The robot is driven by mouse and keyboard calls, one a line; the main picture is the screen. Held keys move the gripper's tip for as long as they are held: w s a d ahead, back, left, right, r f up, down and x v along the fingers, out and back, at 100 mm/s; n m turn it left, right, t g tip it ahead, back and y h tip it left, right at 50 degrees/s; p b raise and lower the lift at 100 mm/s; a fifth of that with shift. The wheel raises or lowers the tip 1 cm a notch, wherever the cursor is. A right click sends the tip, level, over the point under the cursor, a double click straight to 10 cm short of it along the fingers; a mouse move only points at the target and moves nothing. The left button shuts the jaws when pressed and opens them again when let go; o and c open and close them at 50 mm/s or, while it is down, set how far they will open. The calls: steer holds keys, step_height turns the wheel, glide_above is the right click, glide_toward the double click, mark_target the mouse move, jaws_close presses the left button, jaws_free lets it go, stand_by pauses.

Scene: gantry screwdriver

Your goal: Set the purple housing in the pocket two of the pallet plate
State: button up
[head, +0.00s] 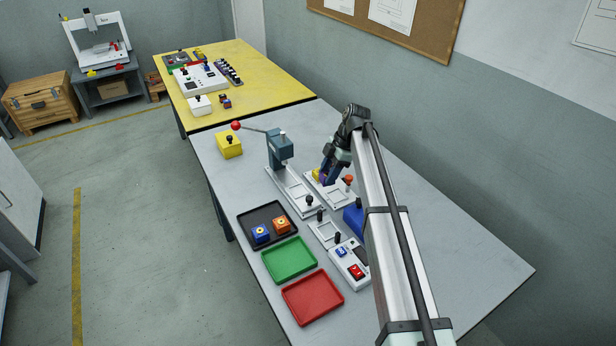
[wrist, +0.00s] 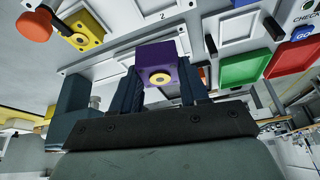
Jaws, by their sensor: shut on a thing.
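The purple housing (wrist: 156,61), a block with a yellow ring around a dark hole, is between the fingers of my gripper (wrist: 158,85) in the wrist view. My gripper is shut on it and holds it above the bench fixtures. The white pallet plate (wrist: 121,22) is at the top of the wrist view, with pocket two (wrist: 163,16) marked "2"; what shows of it is bare. A yellow housing (wrist: 84,30) sits on the plate beside an orange knob (wrist: 34,27). In the head view, my gripper (head: 327,180) is over the pallet plate's left part and hides some of it.
The blue-grey press (head: 281,148) with its red-ended lever stands left of my gripper. In front are a black tray (head: 267,211) with blue and orange housings, a green tray (head: 290,260), a red tray (head: 313,299) and a button box (head: 349,264). The bench's right side is clear.

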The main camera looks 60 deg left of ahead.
steer(key=shift+w+d+f+n+h, duration=0.2)
steer(key=shift+w+f+n, duration=0.25)
steer(key=shift+f, duration=0.5)
steer(key=shift+w+d+f+n+h, duration=0.15)
steer(key=shift+w+f+n, duration=0.15)
steer(key=shift+w+f, duration=0.55)
steer(key=shift+w+d+f+n+h, duration=0.15)
steer(key=shift+w+f+n, duration=0.25)
steer(key=shift+f, duration=0.7)
steer(key=shift+f, duration=0.65)
stand_by(0.8)
steer(key=o, duration=1.4)
steer(key=shift+r, duration=0.1)
steer(key=shift+r, duration=3.9)
